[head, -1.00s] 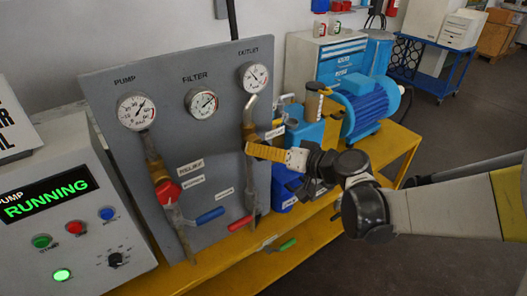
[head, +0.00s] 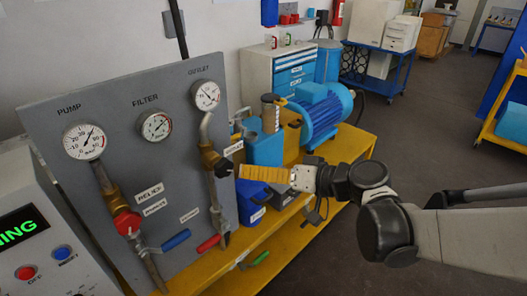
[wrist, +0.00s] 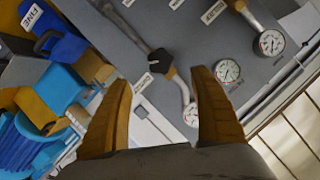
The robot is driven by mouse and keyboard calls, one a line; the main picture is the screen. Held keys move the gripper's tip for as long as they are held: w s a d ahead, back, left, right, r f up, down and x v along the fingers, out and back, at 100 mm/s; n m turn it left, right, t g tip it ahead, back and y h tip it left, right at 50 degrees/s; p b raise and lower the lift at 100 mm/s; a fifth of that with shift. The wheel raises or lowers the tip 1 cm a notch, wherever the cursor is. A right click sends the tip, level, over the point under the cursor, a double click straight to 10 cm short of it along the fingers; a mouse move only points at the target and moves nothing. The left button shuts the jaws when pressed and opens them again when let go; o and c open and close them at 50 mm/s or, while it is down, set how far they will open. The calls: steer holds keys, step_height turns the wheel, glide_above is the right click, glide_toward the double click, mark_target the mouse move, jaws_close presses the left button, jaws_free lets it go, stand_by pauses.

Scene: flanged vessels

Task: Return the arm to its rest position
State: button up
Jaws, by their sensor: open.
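My gripper (head: 262,173) is at the end of my arm, which reaches in from the right in the head view. Its yellow fingers point left toward the outlet pipe with its black-handled valve (head: 214,162), over the yellow bench. In the wrist view, my gripper (wrist: 165,100) has its two fingers spread wide with nothing between them. The valve with the black knob (wrist: 160,62) shows beyond the gap, apart from the fingers. The grey gauge panel (head: 130,205) stands just left of the gripper.
A control box (head: 40,240) stands at the left. A blue pump motor (head: 318,112) and a blue tank (head: 265,150) stand on the yellow bench (head: 350,150) behind the gripper. A blue trolley (head: 378,65) is farther back.

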steer(key=s+d+f+m+h, duration=0.1)
steer(key=s+d+h, duration=0.3)
steer(key=d, duration=0.4)
steer(key=s+d+f+m+h+b, duration=0.1)
steer(key=s+d+f+m+h, duration=0.1)
steer(key=s+d, duration=0.4)
steer(key=s+d+f+m+h+b, duration=0.1)
steer(key=s+d+h, duration=0.4)
steer(key=d, duration=0.5)
step_height(320, 180, down, 3)
steer(key=shift+d+r+m+t+h, duration=0.2)
steer(key=shift+m+t+h, duration=0.2)
steer(key=shift+m+h, duration=0.3)
stand_by(1.5)
